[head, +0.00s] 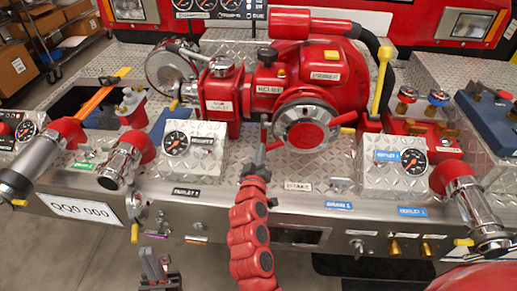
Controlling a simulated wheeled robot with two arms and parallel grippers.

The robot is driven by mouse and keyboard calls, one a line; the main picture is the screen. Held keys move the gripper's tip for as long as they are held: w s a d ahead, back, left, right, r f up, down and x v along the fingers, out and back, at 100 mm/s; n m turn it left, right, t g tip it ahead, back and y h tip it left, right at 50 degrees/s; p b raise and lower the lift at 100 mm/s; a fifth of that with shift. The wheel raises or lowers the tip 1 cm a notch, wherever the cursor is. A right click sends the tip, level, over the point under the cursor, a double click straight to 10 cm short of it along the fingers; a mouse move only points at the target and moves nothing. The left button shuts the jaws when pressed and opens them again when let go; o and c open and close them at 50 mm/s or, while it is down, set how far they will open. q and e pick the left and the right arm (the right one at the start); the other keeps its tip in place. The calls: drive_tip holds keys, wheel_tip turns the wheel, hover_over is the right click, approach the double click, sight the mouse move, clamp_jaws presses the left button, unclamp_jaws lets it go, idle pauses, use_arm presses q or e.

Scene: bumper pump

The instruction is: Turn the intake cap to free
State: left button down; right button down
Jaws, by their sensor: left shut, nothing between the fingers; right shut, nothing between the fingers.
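The intake cap (303,135) is a round chrome ring with a red centre, on the front of the red pump (268,88). Red handles stick out from its sides, one toward the upper right. A label reading INTAKE is on the bumper edge below it. My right gripper (262,146), at the end of the red segmented arm, is shut and empty at the cap's left side. Whether it touches the cap's left handle I cannot tell. My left gripper (155,262) is shut and empty, low in front of the bumper and well away from the cap.
The diamond-plate bumper (330,172) carries the pump. Gauge boxes (193,150) and (395,165) flank the cap. Red and chrome outlets (126,161) and (470,205) project at left and right. A yellow-handled lever (381,80) stands right of the pump. Floor space is open at lower left.

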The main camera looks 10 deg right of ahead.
drive_tip(key=shift+s+d+f+n, duration=0.1)
drive_tip(key=shift+d+f+n, duration=0.15)
drive_tip(key=shift+f+n, duration=0.25)
drive_tip(key=f+n, duration=0.1)
drive_tip(key=d+f, duration=0.1)
drive_tip(key=d+f+n+b, duration=0.1)
drive_tip(key=shift+s+n, duration=0.3)
drive_tip(key=shift+s+d+f+n, duration=0.2)
drive_tip(key=shift+d+f+n, duration=0.3)
drive_tip(key=shift+d+n, duration=0.15)
drive_tip(key=shift+s+d+f+n, duration=0.15)
drive_tip(key=shift+d+f+n, duration=0.35)
drive_tip(key=shift+d+n, duration=0.15)
